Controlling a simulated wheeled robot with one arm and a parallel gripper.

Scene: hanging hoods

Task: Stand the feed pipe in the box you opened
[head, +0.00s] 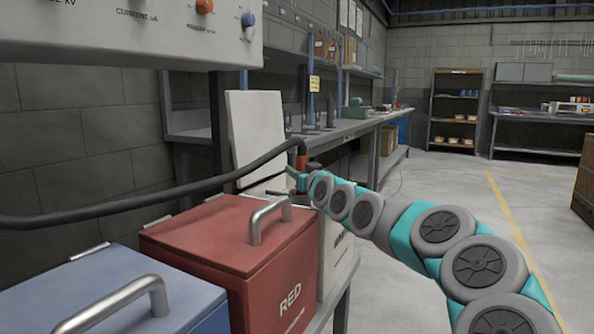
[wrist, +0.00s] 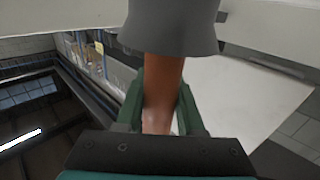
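The feed pipe is a dark hose (head: 130,205) that comes in from the left and ends in a copper-coloured tip. My gripper (head: 300,180) is at that end, over the white box (head: 338,260). In the wrist view my green fingers (wrist: 162,110) are closed on both sides of the copper tip (wrist: 162,85), below a grey flared collar (wrist: 170,30). The white box stands behind the red box, with its white lid (head: 255,130) raised upright. The inside of the white box is hidden, so I cannot tell whether the tip is within it.
The red box (head: 225,240) and the blue box (head: 120,290) have closed lids with metal handles (head: 268,218). A panel with knobs (head: 150,30) hangs above at the left. A workbench (head: 350,125) runs behind.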

